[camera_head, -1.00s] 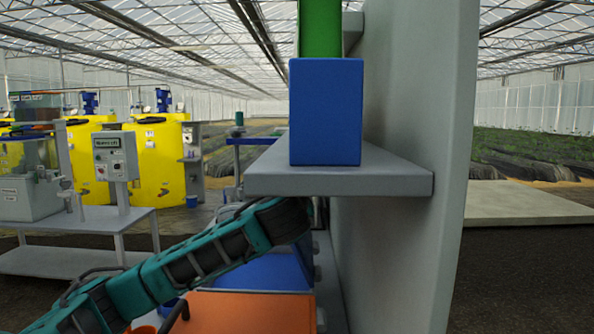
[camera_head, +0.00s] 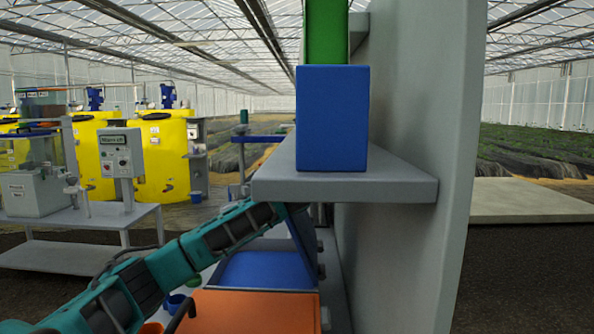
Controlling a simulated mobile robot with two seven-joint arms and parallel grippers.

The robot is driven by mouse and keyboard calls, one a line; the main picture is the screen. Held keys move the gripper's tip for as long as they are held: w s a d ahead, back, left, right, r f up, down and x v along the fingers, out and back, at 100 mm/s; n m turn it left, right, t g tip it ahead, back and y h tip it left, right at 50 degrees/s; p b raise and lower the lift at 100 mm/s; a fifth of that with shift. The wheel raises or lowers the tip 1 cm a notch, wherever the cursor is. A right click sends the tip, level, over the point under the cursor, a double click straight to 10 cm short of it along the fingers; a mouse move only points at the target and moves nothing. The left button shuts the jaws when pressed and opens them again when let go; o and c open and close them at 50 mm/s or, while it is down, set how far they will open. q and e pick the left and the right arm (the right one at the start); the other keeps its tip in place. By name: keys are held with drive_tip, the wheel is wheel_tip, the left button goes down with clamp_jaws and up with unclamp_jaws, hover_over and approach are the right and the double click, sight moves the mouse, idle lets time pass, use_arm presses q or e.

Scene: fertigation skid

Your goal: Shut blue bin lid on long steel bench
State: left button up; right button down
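A blue bin (camera_head: 265,270) sits low in the middle of the view, behind an orange panel. A steep blue panel (camera_head: 302,236) rises at its right side and looks like its raised lid; the shelf hides its upper part. My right arm and gripper do not show.
A grey shelf (camera_head: 345,188) with a blue box (camera_head: 333,118) and a green item (camera_head: 327,30) juts from a grey wall (camera_head: 415,150) over the bin. The orange panel (camera_head: 250,312) lies in front. A steel table (camera_head: 85,222) stands at left, with yellow tanks (camera_head: 160,158) behind.

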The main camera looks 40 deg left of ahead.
use_arm(q)
drive_tip(key=c, duration=0.7)
drive_tip(key=shift+f, duration=0.1)
clamp_jaws()
